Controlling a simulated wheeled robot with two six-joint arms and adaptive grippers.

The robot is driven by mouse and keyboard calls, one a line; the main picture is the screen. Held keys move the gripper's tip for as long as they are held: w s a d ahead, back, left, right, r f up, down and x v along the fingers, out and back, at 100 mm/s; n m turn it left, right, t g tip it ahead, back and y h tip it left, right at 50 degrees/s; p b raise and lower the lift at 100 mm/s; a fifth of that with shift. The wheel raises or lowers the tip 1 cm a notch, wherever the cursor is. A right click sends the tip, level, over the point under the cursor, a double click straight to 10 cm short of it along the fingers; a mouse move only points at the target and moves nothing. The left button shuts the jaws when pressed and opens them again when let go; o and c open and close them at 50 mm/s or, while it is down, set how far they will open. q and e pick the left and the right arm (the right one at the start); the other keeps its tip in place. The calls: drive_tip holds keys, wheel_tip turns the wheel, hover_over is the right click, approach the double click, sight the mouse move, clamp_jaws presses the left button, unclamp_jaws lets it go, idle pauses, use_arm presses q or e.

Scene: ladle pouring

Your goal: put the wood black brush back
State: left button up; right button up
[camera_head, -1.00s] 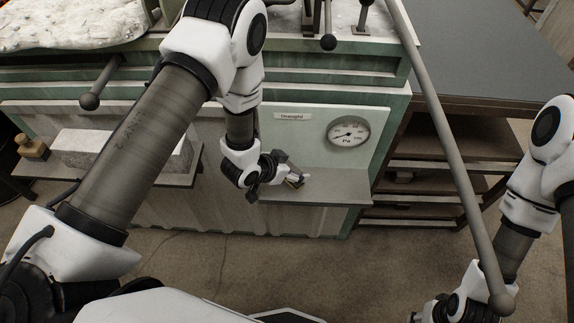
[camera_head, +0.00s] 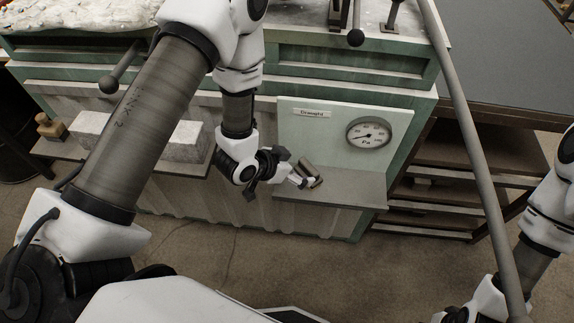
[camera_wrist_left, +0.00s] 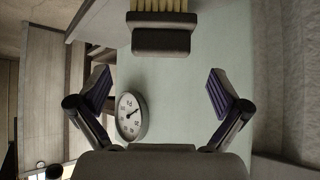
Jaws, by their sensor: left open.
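The wood black brush (camera_head: 313,174) is at the shelf below the draught gauge. In the left wrist view, its black body and pale bristles (camera_wrist_left: 162,35) show at the top centre, cut by the frame edge. My left gripper (camera_head: 288,173) is just left of the brush in the head view. In the wrist view, its two fingers (camera_wrist_left: 160,88) are spread wide with nothing clamped between them. The brush's lower contact with the shelf cannot be made out. My right arm enters at the lower right; its fingers are out of frame.
The shelf (camera_head: 350,190) juts from the green cabinet below the round gauge (camera_head: 369,132). A pale block (camera_head: 188,142) and a small wooden item (camera_head: 50,128) stand on another shelf at left. A long grey rod (camera_head: 478,165) slants down at right.

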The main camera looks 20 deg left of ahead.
use_arm(q)
drive_tip(key=v, duration=0.6)
drive_tip(key=s+a+f+n+g+y, duration=0.2)
drive_tip(key=s+f+n+g, duration=0.1)
drive_tip(key=s+f, duration=0.4)
drive_tip(key=s+a+f+n+g+y, duration=0.2)
drive_tip(key=s+f+g, duration=0.3)
drive_tip(key=s, duration=0.7)
wheel_tip(320, 180, down, 3)
drive_tip(key=shift+s+a+r+n+y, duration=0.1)
drive_tip(key=shift+s+a+n+y, duration=0.2)
drive_tip(key=shift+a+n, duration=0.45)
use_arm(e)
drive_tip(key=shift+f, duration=0.25)
use_arm(q)
drive_tip(key=shift+w, duration=0.1)
use_arm(e)
drive_tip(key=shift+c, duration=0.3)
